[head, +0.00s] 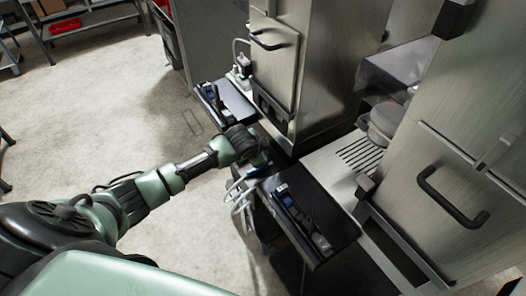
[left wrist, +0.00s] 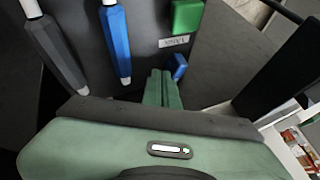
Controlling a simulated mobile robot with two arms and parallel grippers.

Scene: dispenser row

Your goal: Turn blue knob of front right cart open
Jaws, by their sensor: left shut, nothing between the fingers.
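A small blue knob (left wrist: 179,66) sits on a dark grey cart panel (left wrist: 145,50) in the left wrist view, below a green block and a small printed label (left wrist: 174,42). My left gripper (left wrist: 162,75) is shut and empty. Its green fingertips are just left of the blue knob; I cannot tell if they touch it. In the head view my left arm (head: 165,183) reaches in from the left, and its hand (head: 243,143) is beside the dark-topped front cart (head: 335,225). The knob cannot be made out there. My right gripper is not in view.
Blue (left wrist: 115,40) and dark grey (left wrist: 55,50) handles hang left of my fingers. The green block (left wrist: 187,17) is above the knob. Tall steel cabinets (head: 465,150) stand right of the carts. Another dark-topped cart (head: 238,103) is farther back. Floor (head: 100,100) at left is open.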

